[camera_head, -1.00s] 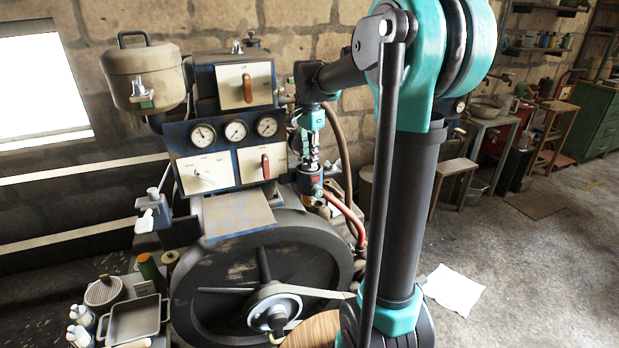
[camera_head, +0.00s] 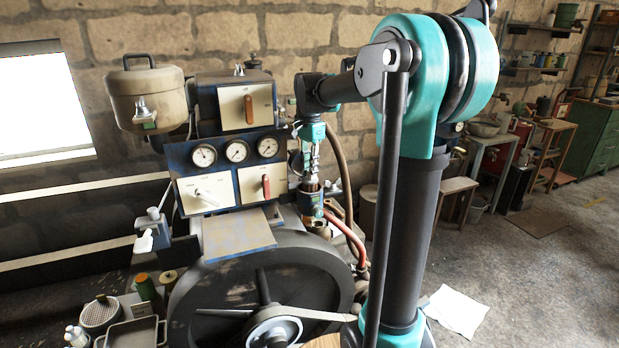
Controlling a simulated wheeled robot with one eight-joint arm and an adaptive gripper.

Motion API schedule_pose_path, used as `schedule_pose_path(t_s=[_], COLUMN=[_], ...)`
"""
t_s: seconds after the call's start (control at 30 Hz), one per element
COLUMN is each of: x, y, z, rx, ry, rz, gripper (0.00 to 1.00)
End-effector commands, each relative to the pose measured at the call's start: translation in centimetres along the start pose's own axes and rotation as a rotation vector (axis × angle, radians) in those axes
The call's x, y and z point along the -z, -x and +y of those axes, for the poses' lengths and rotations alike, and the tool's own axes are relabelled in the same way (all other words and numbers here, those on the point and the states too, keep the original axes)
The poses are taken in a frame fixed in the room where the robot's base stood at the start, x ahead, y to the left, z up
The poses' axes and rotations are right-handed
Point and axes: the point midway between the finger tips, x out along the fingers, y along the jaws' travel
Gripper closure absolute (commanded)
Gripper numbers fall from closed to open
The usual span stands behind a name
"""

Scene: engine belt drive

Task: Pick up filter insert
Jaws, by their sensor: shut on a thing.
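My gripper (camera_head: 312,174) points down beside the right side of the gauge panel. Its jaws are shut on a small, dark brownish piece, which I take to be the filter insert (camera_head: 311,187). The piece is right at the top of a blue cylindrical housing (camera_head: 311,204). Its lower part is hidden, and I cannot tell whether it is still inside the housing or just above it.
The gauge panel (camera_head: 221,170) with levers is close on the left. A hose (camera_head: 343,232) runs close on the right. A large flywheel (camera_head: 225,295) is below.

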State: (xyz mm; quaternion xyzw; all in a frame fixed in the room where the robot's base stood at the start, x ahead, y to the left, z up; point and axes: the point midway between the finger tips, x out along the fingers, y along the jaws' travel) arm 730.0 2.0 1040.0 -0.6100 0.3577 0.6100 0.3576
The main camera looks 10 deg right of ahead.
Motion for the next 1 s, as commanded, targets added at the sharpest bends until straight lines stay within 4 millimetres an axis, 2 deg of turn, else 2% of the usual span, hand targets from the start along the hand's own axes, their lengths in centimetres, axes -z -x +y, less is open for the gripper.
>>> schedule_pose_path(t_s=[0.6,0.8,1.0], x=[0.0,0.0,0.0], y=[13.8,16.4,17.4], z=[0.0,0.0,0.0], rx=[0.0,0.0,0.0], ry=[0.0,0.0,0.0], rz=[0.0,0.0,0.0], gripper=[1.0,1.0,1.0])
